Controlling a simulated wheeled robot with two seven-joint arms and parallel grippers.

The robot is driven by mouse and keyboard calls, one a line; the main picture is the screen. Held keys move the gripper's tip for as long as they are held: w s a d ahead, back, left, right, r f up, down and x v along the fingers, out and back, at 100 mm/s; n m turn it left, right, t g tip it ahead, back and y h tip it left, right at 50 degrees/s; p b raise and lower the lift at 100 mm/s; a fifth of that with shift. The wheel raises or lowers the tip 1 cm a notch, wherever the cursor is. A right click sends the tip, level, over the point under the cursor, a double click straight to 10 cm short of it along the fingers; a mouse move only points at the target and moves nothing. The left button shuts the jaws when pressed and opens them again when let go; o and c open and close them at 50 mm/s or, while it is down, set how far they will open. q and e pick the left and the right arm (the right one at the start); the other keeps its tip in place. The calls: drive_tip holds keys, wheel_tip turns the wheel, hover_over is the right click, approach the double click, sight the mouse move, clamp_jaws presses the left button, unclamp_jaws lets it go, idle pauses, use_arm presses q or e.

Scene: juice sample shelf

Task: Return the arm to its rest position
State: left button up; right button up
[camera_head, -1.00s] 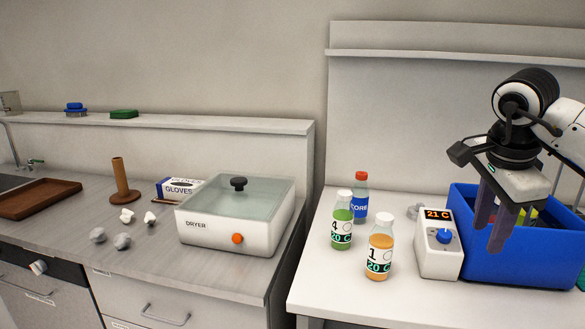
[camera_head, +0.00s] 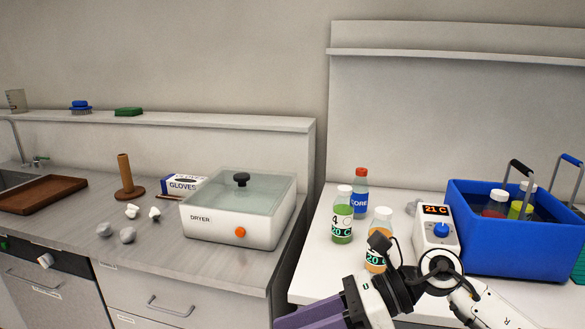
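My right gripper (camera_head: 308,314) is low at the bottom edge, in front of the right-hand counter, its purple fingers pointing left. The fingers are partly cut off by the frame, so their opening is unclear; I see nothing held. My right arm's wrist hides part of the orange bottle (camera_head: 374,261). A blue crate (camera_head: 510,245) at the right holds bottles, including a red one (camera_head: 496,204) and a yellow-green one (camera_head: 517,211). My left gripper is out of view.
A white device reading 21 C (camera_head: 435,243) stands between the bottles and crate. On the left counter are a dryer (camera_head: 225,226), a gloves box (camera_head: 183,184), a brown post (camera_head: 126,175), a brown tray (camera_head: 38,195) and several small lumps.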

drive_tip(key=s+a+r+m+t+y, duration=0.1)
drive_tip(key=a+r+m+t+y, duration=0.2)
drive_tip(key=m+y, duration=0.4)
drive_tip(key=w+d+f+m+t+h, duration=0.2)
drive_tip(key=d+f+m+t+h, duration=0.4)
drive_tip(key=m, duration=0.7)
drive_tip(key=w+d+f+m+t+h, duration=0.25)
drive_tip(key=f+m+t, duration=0.4)
drive_tip(key=m, duration=0.65)
drive_tip(key=s+d+f+m+g+h, duration=0.1)
drive_tip(key=s+d+f+m+h, duration=0.35)
drive_tip(key=f, duration=0.25)
drive_tip(key=s+d+f+m+h, duration=0.35)
drive_tip(key=f+m, duration=0.25)
drive_tip(key=f, duration=0.2)
drive_tip(key=s+d+f+m+g, duration=0.1)
drive_tip(key=s+f+m+g, duration=0.1)
drive_tip(key=s+f, duration=0.3)
drive_tip(key=s+d+f+m+g+h, duration=0.1)
drive_tip(key=s+d+f+m+g, duration=0.1)
drive_tip(key=s+f, duration=0.3)
drive_tip(key=s+m+g, duration=0.1)
drive_tip(key=s, duration=0.2)
drive_tip(key=shift+d, duration=0.25)
